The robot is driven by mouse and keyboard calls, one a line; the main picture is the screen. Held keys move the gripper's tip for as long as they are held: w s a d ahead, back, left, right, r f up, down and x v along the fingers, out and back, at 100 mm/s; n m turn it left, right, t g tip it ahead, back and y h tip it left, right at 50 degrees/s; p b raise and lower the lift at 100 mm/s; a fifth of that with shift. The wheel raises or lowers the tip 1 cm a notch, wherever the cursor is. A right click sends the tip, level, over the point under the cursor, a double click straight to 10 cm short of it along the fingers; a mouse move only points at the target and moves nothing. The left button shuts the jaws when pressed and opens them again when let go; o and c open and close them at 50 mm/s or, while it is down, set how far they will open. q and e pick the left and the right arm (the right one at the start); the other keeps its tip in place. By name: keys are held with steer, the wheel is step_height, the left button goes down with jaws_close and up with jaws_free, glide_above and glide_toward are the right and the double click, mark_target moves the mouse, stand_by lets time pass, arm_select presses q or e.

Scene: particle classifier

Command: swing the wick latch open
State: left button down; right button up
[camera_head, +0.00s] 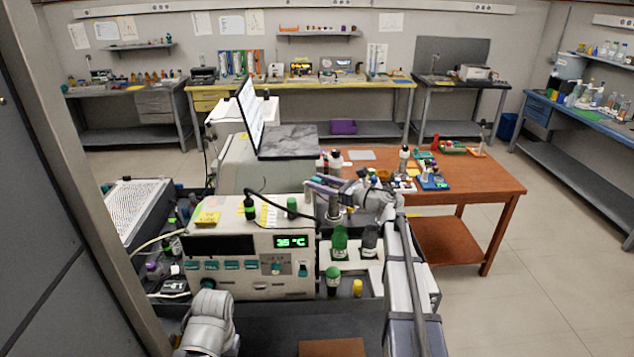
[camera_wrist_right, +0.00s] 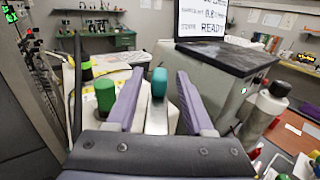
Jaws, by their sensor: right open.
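My right gripper (camera_head: 314,186) reaches in from the right above the right end of the white instrument (camera_head: 215,218). In the right wrist view its two purple fingers (camera_wrist_right: 160,72) are spread apart. Between them shows a pale metal strip with a teal knob (camera_wrist_right: 159,83), which looks like the latch; I cannot tell whether a finger touches it. A green-capped bottle (camera_wrist_right: 105,94) stands just left of the left finger; the green cap also shows in the head view (camera_head: 292,206). The latch is not clear in the head view. My left gripper is out of frame.
Green-capped vials (camera_head: 340,240) stand in a white rack right of the instrument. A dark laptop-like screen (camera_head: 250,112) stands behind on a pale machine. In the right wrist view a silver bottle (camera_wrist_right: 264,112) stands to the right. A wooden table (camera_head: 465,180) is at the right.

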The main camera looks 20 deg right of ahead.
steer(key=v, duration=0.6)
steer(key=shift+s+d, duration=0.25)
steer(key=shift+s, duration=0.05)
